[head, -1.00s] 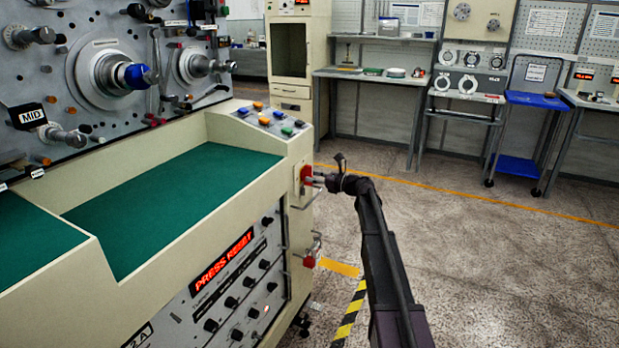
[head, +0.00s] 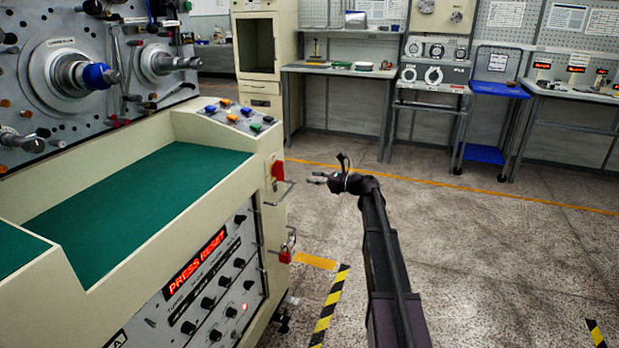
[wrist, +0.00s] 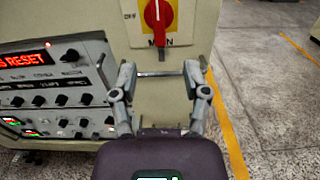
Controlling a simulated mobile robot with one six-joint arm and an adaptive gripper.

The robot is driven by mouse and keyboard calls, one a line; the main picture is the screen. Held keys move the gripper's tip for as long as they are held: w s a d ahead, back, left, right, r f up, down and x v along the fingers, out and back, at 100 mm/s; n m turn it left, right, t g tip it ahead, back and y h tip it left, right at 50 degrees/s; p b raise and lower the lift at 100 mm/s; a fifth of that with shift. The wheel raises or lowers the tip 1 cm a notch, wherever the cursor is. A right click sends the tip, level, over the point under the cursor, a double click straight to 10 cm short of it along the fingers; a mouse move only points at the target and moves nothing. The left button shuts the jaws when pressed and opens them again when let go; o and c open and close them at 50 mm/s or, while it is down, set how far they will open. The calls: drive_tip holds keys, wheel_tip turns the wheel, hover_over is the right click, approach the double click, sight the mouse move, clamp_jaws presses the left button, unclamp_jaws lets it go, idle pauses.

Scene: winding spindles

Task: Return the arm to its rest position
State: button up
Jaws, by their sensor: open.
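My gripper (head: 319,178) is open and empty at the end of my stretched-out arm, just right of the machine's end face in the head view. In the wrist view my gripper (wrist: 159,72) shows its two fingers spread, with nothing between them but the cream panel and a metal bar behind. The red rotary switch (wrist: 157,20) on its yellow plate, marked MAIN, is beyond the fingertips; its handle stands upright. The same red switch (head: 277,170) shows in the head view, apart from my fingers.
The winding machine (head: 185,128) fills the left, with a green bed (head: 135,190) and a red display (head: 197,262) reading PRESS RESET. A red part (head: 287,253) is low on its end face. Workbenches (head: 340,72) and a blue trolley (head: 497,90) stand at the back. Floor at right is clear.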

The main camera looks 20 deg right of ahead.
idle(0.3)
drive_tip(key=s+a+f+n+g+h, duration=0.35)
drive_tip(key=s+a+f+n, duration=0.35)
drive_tip(key=s, duration=0.3)
drive_tip(key=s+a+f+n+g+h, duration=0.35)
drive_tip(key=s+a+f+n, duration=0.3)
drive_tip(key=s, duration=0.25)
drive_tip(key=s+d+f+n+g+h, duration=0.1)
drive_tip(key=s+f+n+g+h, duration=0.2)
drive_tip(key=s+n, duration=0.5)
drive_tip(key=s+f+n+g+h, duration=0.15)
drive_tip(key=s+n+h, duration=0.3)
drive_tip(key=s, duration=0.75)
wheel_tip(320, 180, up, 28)
drive_tip(key=p, duration=2.8)
drive_tip(key=shift+w+d+m+t+p, duration=0.2)
drive_tip(key=shift+w+m+t+p, duration=0.1)
drive_tip(key=shift+t, duration=0.15)
